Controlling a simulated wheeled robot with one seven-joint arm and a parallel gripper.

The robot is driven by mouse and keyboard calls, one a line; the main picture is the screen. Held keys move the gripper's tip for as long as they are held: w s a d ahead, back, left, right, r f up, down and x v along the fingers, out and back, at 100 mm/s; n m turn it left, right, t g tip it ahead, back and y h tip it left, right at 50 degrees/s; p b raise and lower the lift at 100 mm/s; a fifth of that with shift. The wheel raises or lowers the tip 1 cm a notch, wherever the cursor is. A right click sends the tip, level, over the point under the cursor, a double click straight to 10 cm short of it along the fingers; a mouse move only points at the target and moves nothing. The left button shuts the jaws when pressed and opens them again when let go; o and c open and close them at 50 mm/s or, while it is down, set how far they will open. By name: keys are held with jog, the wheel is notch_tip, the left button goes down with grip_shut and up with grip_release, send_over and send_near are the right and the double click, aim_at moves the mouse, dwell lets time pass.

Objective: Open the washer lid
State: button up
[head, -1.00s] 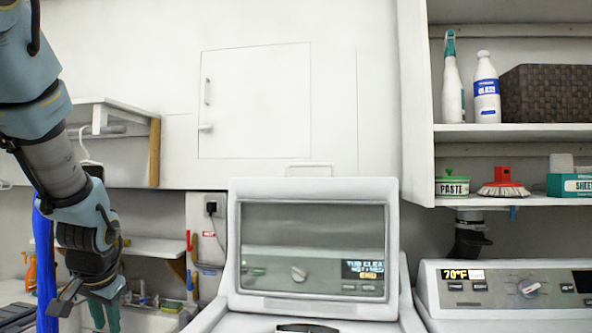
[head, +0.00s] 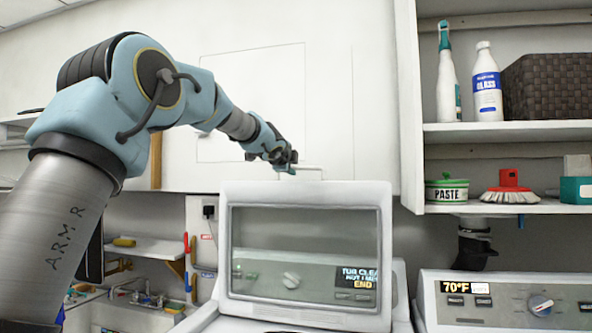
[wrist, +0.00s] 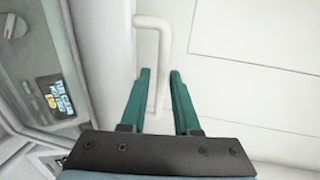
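The washer lid (head: 304,189) is a white frame with a glass window, standing raised and upright over the washer. The washer's dial and display show through the glass. A white bar handle (head: 314,170) stands on the lid's top edge. My gripper (head: 286,161) is at the left end of this handle. In the wrist view the handle (wrist: 165,45) runs down between the two green fingers of my gripper (wrist: 160,72), which are apart. I cannot tell whether either finger touches the handle. The lid also shows at the left of the wrist view (wrist: 92,40).
A second machine with a control panel (head: 466,314) stands at the right. Above it, shelves (head: 520,132) hold bottles, a dark basket (head: 548,88), a paste tub (head: 447,192) and a brush (head: 510,195). A white wall cabinet (head: 340,90) is close behind my gripper.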

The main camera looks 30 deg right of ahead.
jog(key=p+x, duration=0.2)
jog(key=x, duration=0.3)
jog(key=shift+w+d+f, duration=0.1)
jog(key=shift+w+d, duration=0.1)
jog(key=shift+w, duration=0.15)
grip_shut()
